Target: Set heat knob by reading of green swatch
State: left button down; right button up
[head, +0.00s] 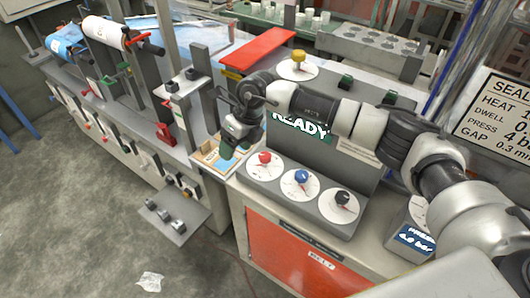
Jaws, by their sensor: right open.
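A control console bears three dials in a row with a red knob (264,158), a blue knob (301,176) and a dark knob (342,197). A yellow knob (298,58) sits on a dial on top. I cannot read which is the heat knob. My right arm reaches in from the right across the console. My right gripper (231,145) is open, left of the red knob and apart from it, over a tan card (208,155). A dark teal patch shows at its fingers; I cannot tell whether it is the green swatch. My left gripper is out of view.
A sign (498,112) at right lists heat, dwell, press and gap, cut off by the frame edge. A lit READY display (300,127) is partly behind my arm. A pressure readout (415,240) stands at lower right. A red bar (258,52) lies behind the gripper.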

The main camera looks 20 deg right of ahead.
aim_at(265, 155)
jog(key=w+d+r+h, duration=0.2)
jog(key=w+d+h, duration=0.15)
jog(key=d, duration=0.45)
jog(key=shift+m+h, duration=0.35)
jog(key=shift+m, duration=0.05)
jog(key=f+p, duration=0.1)
jog(key=f, duration=0.2)
jog(key=f+p, duration=0.1)
jog(key=f, duration=0.3)
jog(key=s+f+p, duration=0.1)
jog(key=f, duration=0.2)
jog(key=shift+d+f, duration=0.1)
jog(key=shift+f, duration=0.05)
jog(key=shift+c, duration=0.3)
